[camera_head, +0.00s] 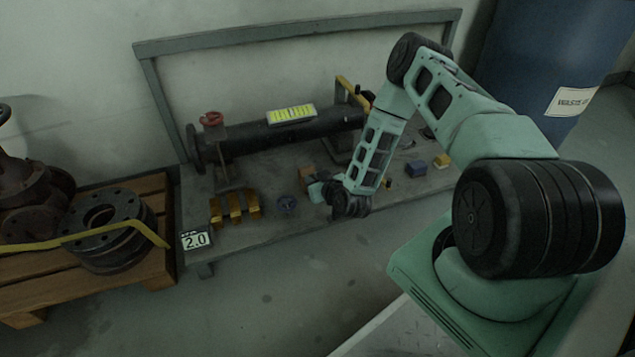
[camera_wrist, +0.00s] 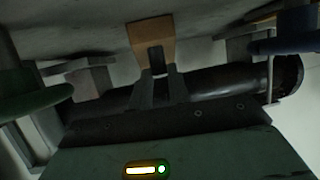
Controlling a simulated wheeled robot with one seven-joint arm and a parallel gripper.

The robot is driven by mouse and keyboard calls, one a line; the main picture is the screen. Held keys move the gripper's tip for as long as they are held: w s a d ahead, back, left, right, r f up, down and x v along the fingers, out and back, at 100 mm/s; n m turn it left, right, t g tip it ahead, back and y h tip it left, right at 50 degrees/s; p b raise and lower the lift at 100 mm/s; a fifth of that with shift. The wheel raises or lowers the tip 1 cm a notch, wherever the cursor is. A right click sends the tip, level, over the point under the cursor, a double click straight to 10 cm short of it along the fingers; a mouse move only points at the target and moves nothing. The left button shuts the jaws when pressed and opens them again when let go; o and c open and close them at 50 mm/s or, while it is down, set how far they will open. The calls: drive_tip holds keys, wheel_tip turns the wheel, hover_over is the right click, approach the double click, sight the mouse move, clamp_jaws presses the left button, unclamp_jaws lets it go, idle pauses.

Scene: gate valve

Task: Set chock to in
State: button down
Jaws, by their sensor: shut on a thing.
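A tan wooden block, which looks like the chock (camera_head: 306,177), stands on the grey bench (camera_head: 225,235) in front of the dark pipe (camera_head: 335,121). In the wrist view the same wooden chock (camera_wrist: 148,34) has a dark slot in its near face. My gripper (camera_wrist: 157,75) is shut on the chock, with both fingers close together at its slotted end. In the head view my gripper (camera_head: 319,189) reaches the chock from the front right, and my wrist hides part of the bench there.
Brass pieces (camera_head: 236,209) and a small blue wheel (camera_head: 288,203) lie left of my gripper. A blue block (camera_head: 415,168) and a yellow block (camera_head: 442,160) sit to the right. A red handwheel (camera_head: 211,118) tops the pipe's left end. A pallet (camera_head: 150,268) stands left.

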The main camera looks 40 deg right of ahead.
drive_tip(key=shift+w+d, duration=0.2)
drive_tip(key=shift+w, duration=0.45)
drive_tip(key=shift+w+d, duration=0.2)
drive_tip(key=shift+w, duration=0.4)
drive_tip(key=c, duration=1.3)
unclamp_jaws()
drive_tip(key=p+v, duration=0.8)
drive_tip(key=v, duration=0.9)
drive_tip(key=shift+s+a, duration=0.1)
drive_tip(key=shift+s, duration=0.1)
